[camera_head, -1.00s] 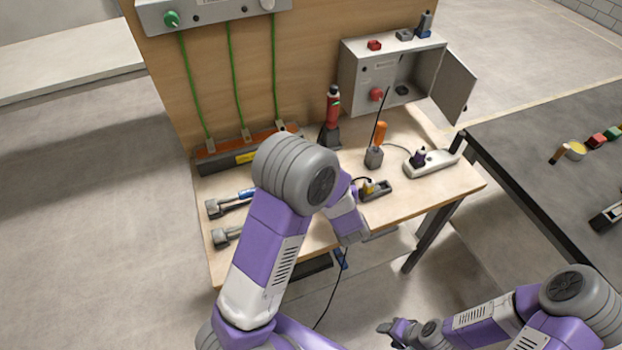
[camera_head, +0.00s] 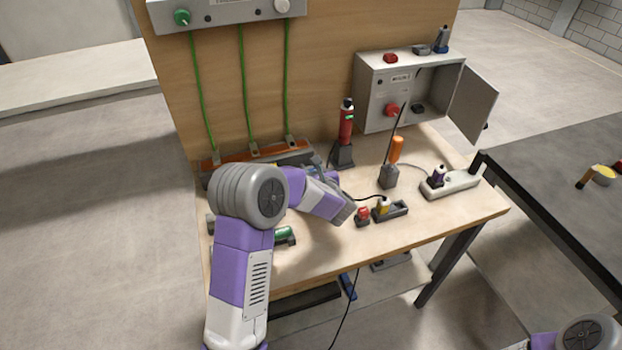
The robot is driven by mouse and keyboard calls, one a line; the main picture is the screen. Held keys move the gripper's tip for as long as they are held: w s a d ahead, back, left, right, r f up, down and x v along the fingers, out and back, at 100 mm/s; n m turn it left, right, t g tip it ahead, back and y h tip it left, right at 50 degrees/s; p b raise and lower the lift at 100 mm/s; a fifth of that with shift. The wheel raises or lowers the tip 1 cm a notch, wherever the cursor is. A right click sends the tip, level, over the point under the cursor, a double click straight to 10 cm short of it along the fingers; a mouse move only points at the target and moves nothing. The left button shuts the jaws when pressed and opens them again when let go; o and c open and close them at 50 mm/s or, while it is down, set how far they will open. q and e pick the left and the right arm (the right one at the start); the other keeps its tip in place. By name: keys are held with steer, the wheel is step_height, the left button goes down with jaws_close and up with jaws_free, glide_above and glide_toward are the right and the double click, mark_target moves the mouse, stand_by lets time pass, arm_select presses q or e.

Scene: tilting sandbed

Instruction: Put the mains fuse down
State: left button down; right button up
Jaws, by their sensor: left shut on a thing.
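My left arm reaches over the wooden bench, and its forearm and wrist cover the middle of the bench top. My left gripper (camera_head: 344,211) is low over the bench, close to the left of a small red-topped block. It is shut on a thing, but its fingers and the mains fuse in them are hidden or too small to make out. I cannot tell whether the held fuse touches the bench. My right gripper is out of view.
A red-topped block (camera_head: 362,214) and a dark holder with a yellow plug (camera_head: 384,207) stand right of the wrist. Behind are a red bottle (camera_head: 346,122), an orange-handled tool (camera_head: 396,150), a white power strip (camera_head: 450,184) and an open grey cabinet (camera_head: 378,95). The right front bench top is clear.

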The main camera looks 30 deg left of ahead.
arm_select(q)
step_height(320, 180, down, 3)
steer(key=shift+r, duration=0.1)
steer(key=shift+b, duration=0.4)
steer(key=c, duration=0.8)
jaws_free()
